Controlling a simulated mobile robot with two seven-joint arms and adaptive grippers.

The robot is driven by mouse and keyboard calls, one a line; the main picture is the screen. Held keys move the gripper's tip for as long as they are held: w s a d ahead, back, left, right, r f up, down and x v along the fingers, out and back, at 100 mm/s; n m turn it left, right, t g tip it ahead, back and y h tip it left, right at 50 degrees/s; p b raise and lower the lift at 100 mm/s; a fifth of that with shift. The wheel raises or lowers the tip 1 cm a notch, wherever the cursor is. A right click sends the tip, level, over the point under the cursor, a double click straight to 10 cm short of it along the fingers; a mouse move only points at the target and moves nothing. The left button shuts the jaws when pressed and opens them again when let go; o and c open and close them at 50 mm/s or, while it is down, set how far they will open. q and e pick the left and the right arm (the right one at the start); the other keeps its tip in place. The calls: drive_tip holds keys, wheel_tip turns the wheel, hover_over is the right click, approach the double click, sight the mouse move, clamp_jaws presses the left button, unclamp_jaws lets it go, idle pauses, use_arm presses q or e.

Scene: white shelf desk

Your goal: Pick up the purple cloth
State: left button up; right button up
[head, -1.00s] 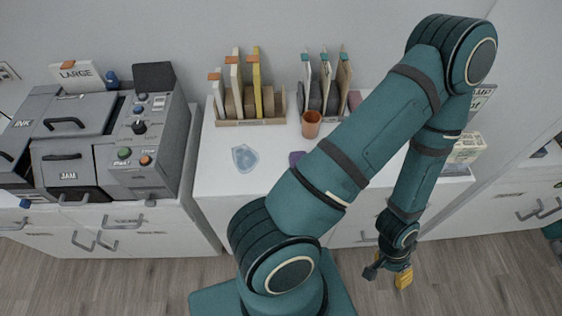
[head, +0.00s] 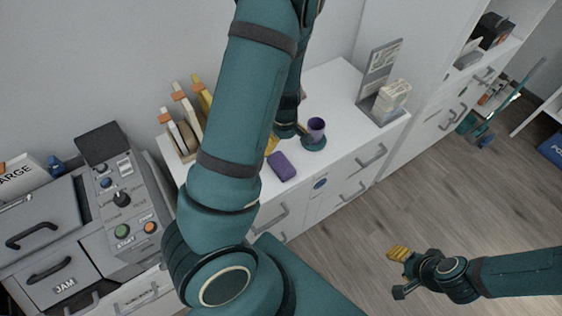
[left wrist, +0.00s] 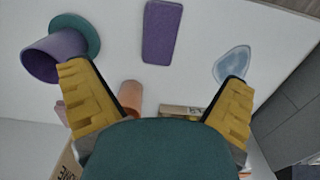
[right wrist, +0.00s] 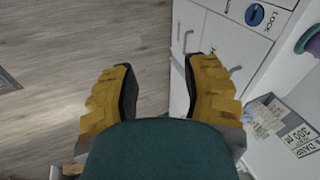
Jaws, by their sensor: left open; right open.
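The purple cloth (head: 281,167) is a small flat rounded rectangle on the white desk top (head: 335,83), near its front edge. It also shows in the left wrist view (left wrist: 161,32), at the top middle, beyond my left fingertips. My left gripper (head: 273,142) is over the desk, just behind the cloth in the head view, partly hidden by my own arm. The left wrist view shows its yellow fingers (left wrist: 157,78) open and empty, apart from the cloth. My right gripper (head: 398,272) is open and empty over the floor in front of the desk; its spread fingers show in the right wrist view (right wrist: 160,72).
A purple cup (left wrist: 52,58) with a teal disc (left wrist: 78,30) is beside the cloth. A pale blue patch (left wrist: 233,63) and an orange cup (left wrist: 130,97) are also near. A file rack (head: 185,125) and a grey sign stand (head: 378,70) stand on the desk.

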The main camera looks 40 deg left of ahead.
sight(282, 163)
use_arm(q)
drive_tip(key=f+b, duration=0.3)
drive_tip(key=f, duration=0.5)
drive_tip(key=shift+a+f, duration=0.15)
drive_tip(key=shift+a, duration=0.05)
drive_tip(key=shift+w+a+f+b, duration=0.1)
drive_tip(key=shift+f+b, duration=0.15)
drive_tip(key=shift+f, duration=0.65)
drive_tip(key=shift+s+a+f+b, duration=0.15)
drive_tip(key=shift+f+b, duration=0.15)
drive_tip(key=shift+f, duration=0.55)
drive_tip(key=shift+w+a+f+b, duration=0.15)
drive_tip(key=shift+f+b, duration=0.1)
drive_tip(key=shift+f, duration=0.65)
drive_tip(key=c, duration=1.2)
